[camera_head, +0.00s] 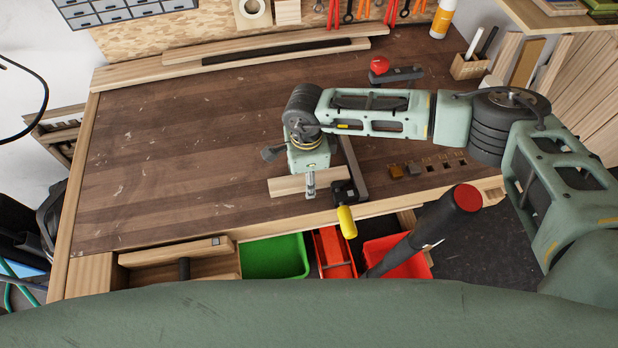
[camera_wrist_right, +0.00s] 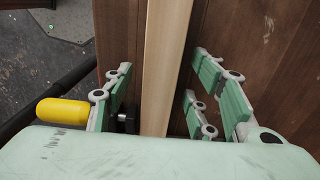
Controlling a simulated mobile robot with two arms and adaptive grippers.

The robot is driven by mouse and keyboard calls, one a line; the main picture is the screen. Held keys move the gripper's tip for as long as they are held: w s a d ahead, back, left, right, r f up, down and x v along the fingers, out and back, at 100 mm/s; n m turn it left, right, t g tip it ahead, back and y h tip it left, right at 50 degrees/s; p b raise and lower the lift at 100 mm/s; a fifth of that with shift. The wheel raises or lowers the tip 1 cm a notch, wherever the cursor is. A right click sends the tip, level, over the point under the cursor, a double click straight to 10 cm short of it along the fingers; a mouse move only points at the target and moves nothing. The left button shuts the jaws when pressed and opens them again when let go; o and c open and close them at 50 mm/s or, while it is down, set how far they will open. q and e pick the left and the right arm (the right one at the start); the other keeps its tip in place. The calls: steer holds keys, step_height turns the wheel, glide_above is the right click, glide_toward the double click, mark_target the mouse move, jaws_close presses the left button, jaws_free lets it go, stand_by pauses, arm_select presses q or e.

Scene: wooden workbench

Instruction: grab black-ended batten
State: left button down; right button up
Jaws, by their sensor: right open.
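A pale wooden batten (camera_head: 285,186) lies at the front edge of the workbench, under my right gripper (camera_head: 309,184). In the right wrist view the batten (camera_wrist_right: 165,60) runs up the picture between the fingers of my right gripper (camera_wrist_right: 163,88). The fingers are open, one pair on each side of it, with a visible gap on the right. No black end shows on it; part of it is hidden by the gripper. My left gripper is not in view.
A clamp with a yellow handle (camera_head: 347,222) sits at the front edge, just right of the gripper. Long boards (camera_head: 150,72) lie along the back, one with a black strip (camera_head: 277,52). A red-knobbed tool (camera_head: 380,66) stands back right. The bench's left and middle are clear.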

steer(key=c, duration=1.3)
steer(key=shift+r, duration=0.15)
